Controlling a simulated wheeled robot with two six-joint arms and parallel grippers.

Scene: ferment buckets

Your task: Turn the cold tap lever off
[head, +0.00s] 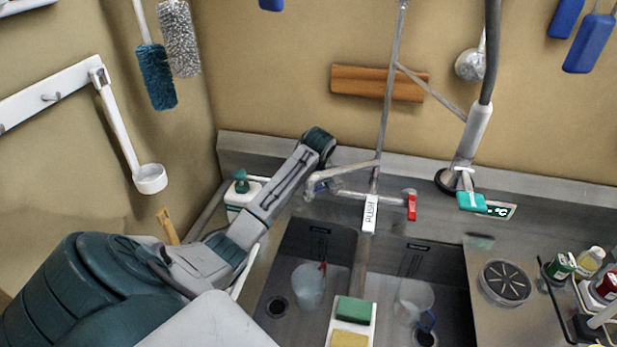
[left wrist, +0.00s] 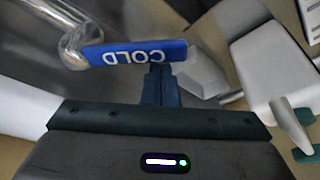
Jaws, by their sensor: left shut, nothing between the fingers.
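The cold tap lever (left wrist: 135,54) is a blue bar marked COLD, joined to a shiny metal tap body at its left end in the left wrist view. In the head view only a small blue part of the lever (head: 320,187) shows at the left end of the tap. My left gripper (left wrist: 160,72) is shut and empty, its fingertips right at the lever's lower edge near the middle-right of the bar. I cannot tell whether they touch it. In the head view the fingers are hidden behind my wrist. My right gripper is not in view.
A red lever (head: 411,206) is at the tap's right end, with a white PUSH lever (head: 370,213) between. The sinks below hold a clear jug (head: 309,286) and another jug (head: 413,298). A soap bottle (head: 241,187) stands behind my left arm. A hose spout (head: 470,145) is right.

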